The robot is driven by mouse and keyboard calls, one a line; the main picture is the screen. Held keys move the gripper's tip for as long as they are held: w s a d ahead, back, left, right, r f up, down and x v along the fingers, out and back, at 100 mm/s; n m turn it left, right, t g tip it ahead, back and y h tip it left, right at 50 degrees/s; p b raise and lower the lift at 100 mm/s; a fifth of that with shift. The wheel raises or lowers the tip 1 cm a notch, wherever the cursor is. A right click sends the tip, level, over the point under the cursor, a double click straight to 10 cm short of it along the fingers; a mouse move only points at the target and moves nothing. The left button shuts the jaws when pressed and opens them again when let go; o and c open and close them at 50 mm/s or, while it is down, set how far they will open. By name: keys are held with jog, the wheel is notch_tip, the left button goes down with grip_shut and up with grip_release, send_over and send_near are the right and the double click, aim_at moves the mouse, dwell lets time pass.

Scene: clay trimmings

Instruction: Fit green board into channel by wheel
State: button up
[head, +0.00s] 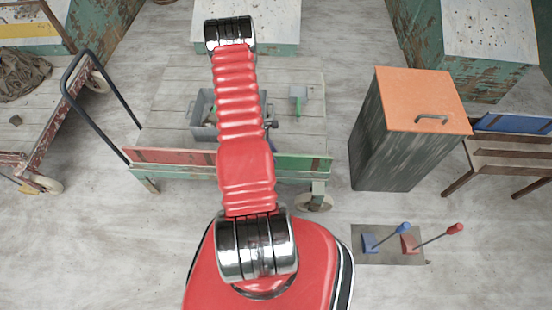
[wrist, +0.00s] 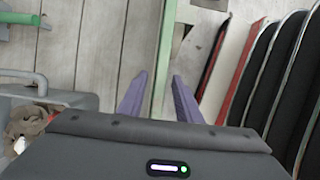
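In the head view a green board (head: 304,162) lies along the cart's front edge, right of my arm and above a wheel (head: 315,203). My arm hides part of that edge. In the wrist view a narrow green strip (wrist: 165,40) runs up the picture, seemingly the board or the cart's edge. My gripper (wrist: 159,77) is open, its two purple-grey fingers on either side of the strip's line. I cannot tell whether they touch it. My gripper is hidden in the head view. The channel by the wheel cannot be made out clearly.
A red board (head: 175,156) lies along the front edge to the left. A grey bin (head: 203,128) and a green-handled tool (head: 299,97) are on the cart deck. A dark cabinet with an orange top (head: 415,95) stands right. A lever panel (head: 390,252) is at lower right.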

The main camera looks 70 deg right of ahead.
jog(key=shift+v, duration=2.35)
